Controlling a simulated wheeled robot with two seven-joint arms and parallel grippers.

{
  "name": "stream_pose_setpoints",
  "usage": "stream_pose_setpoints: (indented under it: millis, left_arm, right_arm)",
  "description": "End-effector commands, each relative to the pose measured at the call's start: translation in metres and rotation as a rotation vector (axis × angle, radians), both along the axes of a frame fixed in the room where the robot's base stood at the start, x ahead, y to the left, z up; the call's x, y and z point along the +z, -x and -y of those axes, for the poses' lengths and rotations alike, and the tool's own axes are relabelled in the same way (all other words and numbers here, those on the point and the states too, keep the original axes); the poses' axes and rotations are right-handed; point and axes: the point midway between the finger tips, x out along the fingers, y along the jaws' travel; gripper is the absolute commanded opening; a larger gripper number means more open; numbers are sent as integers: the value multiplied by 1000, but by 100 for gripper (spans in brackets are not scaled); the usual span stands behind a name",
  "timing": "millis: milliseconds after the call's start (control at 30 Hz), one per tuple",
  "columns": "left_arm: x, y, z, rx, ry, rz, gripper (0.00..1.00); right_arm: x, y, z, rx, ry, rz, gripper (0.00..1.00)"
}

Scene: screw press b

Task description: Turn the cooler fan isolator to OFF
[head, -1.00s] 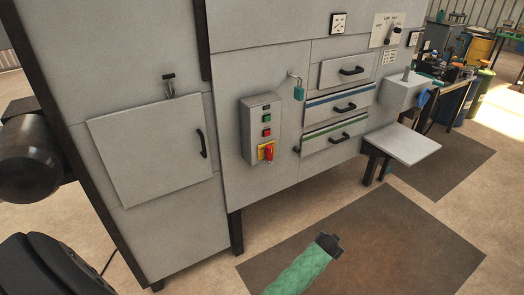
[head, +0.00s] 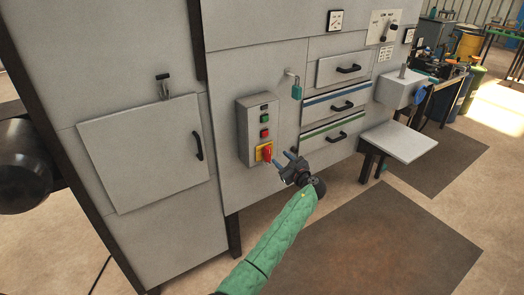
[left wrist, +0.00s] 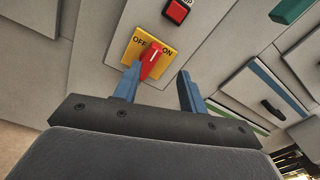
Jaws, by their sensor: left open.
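The isolator is a red handle (head: 267,153) on a yellow plate (head: 259,156), low on a grey control box. In the left wrist view, the red handle (left wrist: 152,61) stands between the OFF label on the left and the ON label on the right of the yellow plate (left wrist: 136,46). My left gripper (head: 283,160) is just right of the handle in the head view. Its blue fingers (left wrist: 157,78) are open and empty. The left finger appears close beside the handle's lower end; I cannot tell whether they touch. My right gripper is not in view.
The control box (head: 244,129) has green and red buttons above the isolator. A teal padlock (head: 296,91) hangs up to the right. Drawers with black handles (head: 343,105) and a small shelf (head: 398,142) stand further right. The floor in front is clear.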

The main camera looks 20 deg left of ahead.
Motion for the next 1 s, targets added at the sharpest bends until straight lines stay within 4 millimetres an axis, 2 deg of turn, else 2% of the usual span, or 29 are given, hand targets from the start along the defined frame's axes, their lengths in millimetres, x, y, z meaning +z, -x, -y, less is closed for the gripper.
stream_pose_setpoints:
  millis: [200, 433, 667, 1000]
  left_arm:
    - [2, 5, -3, 28, -175, -201, 42]
    - [3, 1, -8, 28, -218, -255, 42]
    - [5, -14, -28, 27, -218, -255, 42]
    - [3, -40, -60, 27, -215, -253, 42]
  right_arm:
    - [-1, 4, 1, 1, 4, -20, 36]
    - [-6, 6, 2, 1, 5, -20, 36]
    - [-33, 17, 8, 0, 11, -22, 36]
    - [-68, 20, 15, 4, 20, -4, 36]
